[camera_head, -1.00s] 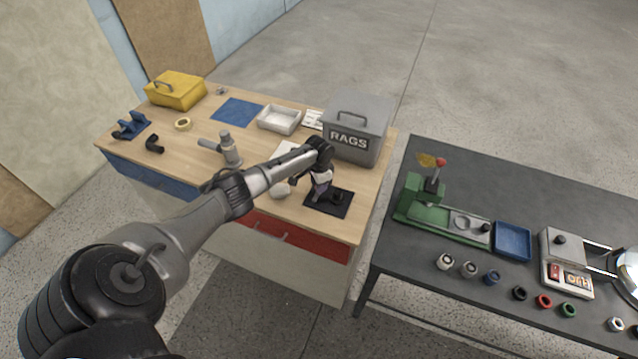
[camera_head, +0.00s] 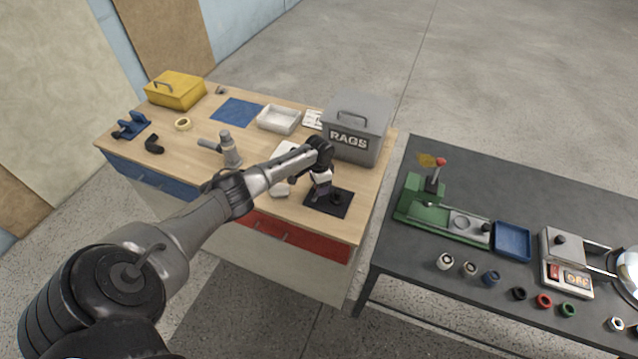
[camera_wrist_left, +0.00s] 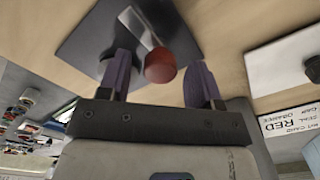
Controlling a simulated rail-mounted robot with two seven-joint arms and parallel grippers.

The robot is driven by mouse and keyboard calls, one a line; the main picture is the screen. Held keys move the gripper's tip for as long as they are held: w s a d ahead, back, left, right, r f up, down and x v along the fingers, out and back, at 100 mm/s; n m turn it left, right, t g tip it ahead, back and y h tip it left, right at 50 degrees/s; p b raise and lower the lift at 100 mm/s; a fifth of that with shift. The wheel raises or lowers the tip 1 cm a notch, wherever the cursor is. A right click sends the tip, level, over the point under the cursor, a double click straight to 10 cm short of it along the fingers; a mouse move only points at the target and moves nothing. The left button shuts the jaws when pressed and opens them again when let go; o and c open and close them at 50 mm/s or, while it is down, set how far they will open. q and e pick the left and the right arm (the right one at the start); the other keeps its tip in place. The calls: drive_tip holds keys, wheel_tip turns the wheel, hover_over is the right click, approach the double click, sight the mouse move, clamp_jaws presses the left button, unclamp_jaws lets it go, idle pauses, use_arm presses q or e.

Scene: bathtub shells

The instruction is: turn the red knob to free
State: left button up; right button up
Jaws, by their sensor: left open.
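The red knob (camera_wrist_left: 160,66) shows in the left wrist view, close between the two purple fingers of my left gripper (camera_wrist_left: 158,84). The gripper is open, with gaps visible beside the knob. A pale metal strip (camera_wrist_left: 138,27) runs up from the knob over a dark plate (camera_wrist_left: 90,35). In the head view the dark plate (camera_head: 341,207) lies near the front right of the wooden bench, and my left gripper (camera_head: 319,192) is low over its left part. The knob is hidden there. My right gripper is not in view.
A grey RAGS box (camera_head: 356,138) stands behind the plate. A white card (camera_wrist_left: 290,122) with printed words lies beside it in the wrist view. A grey pipe-like fitting (camera_head: 229,150) stands left of my arm. A dark table (camera_head: 520,170) with a green press is at right.

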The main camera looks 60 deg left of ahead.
use_arm(q)
drive_tip(key=shift+r, duration=0.55)
wheel_tip(320, 180, up, 13)
drive_tip(key=shift+f+p, duration=0.15)
drive_tip(key=shift+p, duration=0.2)
idle(0.4)
